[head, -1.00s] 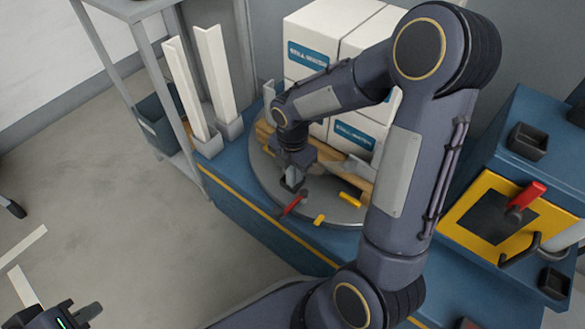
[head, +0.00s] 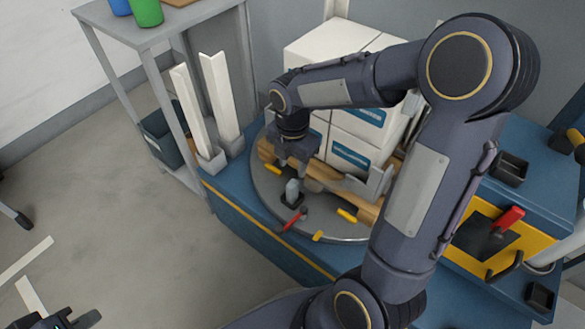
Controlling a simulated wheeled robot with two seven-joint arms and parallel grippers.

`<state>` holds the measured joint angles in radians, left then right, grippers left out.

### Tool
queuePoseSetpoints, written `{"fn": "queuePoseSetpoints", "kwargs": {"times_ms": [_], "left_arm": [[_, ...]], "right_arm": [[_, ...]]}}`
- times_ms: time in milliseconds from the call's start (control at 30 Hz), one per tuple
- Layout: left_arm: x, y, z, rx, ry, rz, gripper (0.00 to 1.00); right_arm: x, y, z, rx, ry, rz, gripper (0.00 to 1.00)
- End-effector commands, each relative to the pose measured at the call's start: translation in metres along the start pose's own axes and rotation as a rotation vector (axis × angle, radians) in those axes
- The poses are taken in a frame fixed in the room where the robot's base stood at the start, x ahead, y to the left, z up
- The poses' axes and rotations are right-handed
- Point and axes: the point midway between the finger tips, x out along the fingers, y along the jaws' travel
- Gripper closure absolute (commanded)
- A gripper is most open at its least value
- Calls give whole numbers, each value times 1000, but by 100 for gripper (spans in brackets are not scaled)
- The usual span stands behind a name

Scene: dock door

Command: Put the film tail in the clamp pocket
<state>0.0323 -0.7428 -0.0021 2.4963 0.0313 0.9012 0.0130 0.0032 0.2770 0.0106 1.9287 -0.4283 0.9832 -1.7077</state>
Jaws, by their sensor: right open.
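My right gripper (head: 294,168) is open, fingers pointing down, a little above the near part of the round turntable (head: 262,185). Just below it a small grey piece, which looks like the film tail (head: 292,187), stands up from the dark clamp pocket (head: 292,202). Its lower end appears to be inside the pocket; how deep it sits I cannot tell. A red lever (head: 292,221) sticks out at the front of the pocket. My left gripper (head: 82,320) is partly in view at the bottom left corner, far from the turntable, its opening unclear.
White boxes (head: 352,155) stand on a wooden pallet (head: 325,181) on the turntable. White corner posts (head: 218,100) stand at its left, beside a grey shelf (head: 160,30). A blue cabinet with a red handle (head: 507,220) is at the right. The floor at the left is mostly clear.

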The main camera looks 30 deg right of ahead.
Motion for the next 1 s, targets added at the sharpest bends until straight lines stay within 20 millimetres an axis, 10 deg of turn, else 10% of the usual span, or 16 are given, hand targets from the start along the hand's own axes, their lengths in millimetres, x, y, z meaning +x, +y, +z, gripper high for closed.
{"fn": "queuePoseSetpoints", "kwargs": {"times_ms": [267,700,1000], "left_arm": [[-6,2,-3,0,0,0,100],[-5,2,-3,0,0,0,100],[-5,2,-3,0,0,0,100]], "right_arm": [[-29,-12,-4,141,14,38,59],[-90,-115,-72,1534,413,262,59],[-89,-140,-102,2015,674,232,59]]}}
